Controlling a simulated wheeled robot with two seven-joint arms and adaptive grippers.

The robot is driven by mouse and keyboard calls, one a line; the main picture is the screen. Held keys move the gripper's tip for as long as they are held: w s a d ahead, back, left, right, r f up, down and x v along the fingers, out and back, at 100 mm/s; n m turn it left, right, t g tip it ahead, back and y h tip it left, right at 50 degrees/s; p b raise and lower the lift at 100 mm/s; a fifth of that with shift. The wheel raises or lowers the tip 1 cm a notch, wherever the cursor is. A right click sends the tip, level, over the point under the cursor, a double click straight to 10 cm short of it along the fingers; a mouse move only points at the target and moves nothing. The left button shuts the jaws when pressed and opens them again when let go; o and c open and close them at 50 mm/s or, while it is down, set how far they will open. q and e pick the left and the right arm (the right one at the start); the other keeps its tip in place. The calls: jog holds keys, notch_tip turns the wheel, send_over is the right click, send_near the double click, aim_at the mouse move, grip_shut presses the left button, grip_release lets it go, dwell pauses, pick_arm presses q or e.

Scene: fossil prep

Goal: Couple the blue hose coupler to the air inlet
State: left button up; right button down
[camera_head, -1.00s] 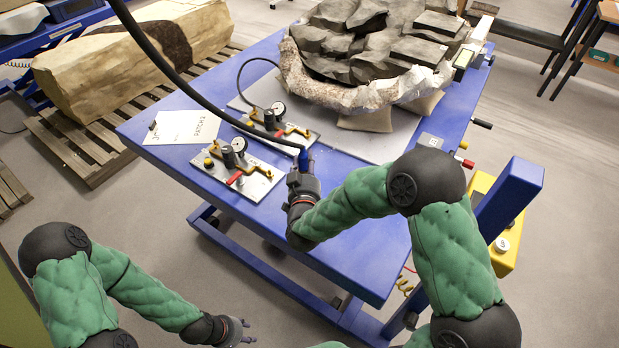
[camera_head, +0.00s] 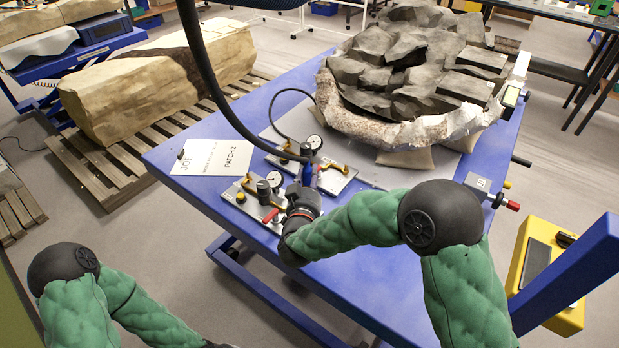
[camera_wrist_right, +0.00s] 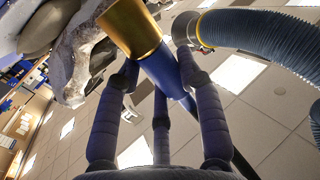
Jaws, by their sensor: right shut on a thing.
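My right gripper (camera_head: 305,188) is shut on the blue hose coupler (camera_head: 308,172), at the front of two metal plates with gauges. The black hose (camera_head: 228,112) rises from the coupler to the top edge. In the right wrist view the blue coupler (camera_wrist_right: 163,70) sits between the fingers, its brass end (camera_wrist_right: 130,27) pointing up and left. The near plate (camera_head: 240,196) carries a gauge, a red lever and brass fittings; the far plate (camera_head: 337,180) is similar and partly covered. I cannot tell which fitting is the air inlet. My left gripper is outside the frame.
The blue table (camera_head: 370,245) has clear surface at its front. A rock specimen in a plaster jacket (camera_head: 400,130) fills the back right. A corrugated hose (camera_wrist_right: 265,40) hangs nearby in the right wrist view.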

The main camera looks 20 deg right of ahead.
jog(key=shift+f+b, duration=2.15)
jog(key=shift+f, duration=0.75)
jog(key=shift+f+b, duration=0.6)
jog(key=shift+f, duration=0.2)
jog(key=c, duration=0.7)
grip_release()
jog(key=shift+s, duration=0.1)
jog(key=v, duration=1.1)
jog(key=shift+s+a, duration=0.15)
jog(key=shift+s, duration=0.25)
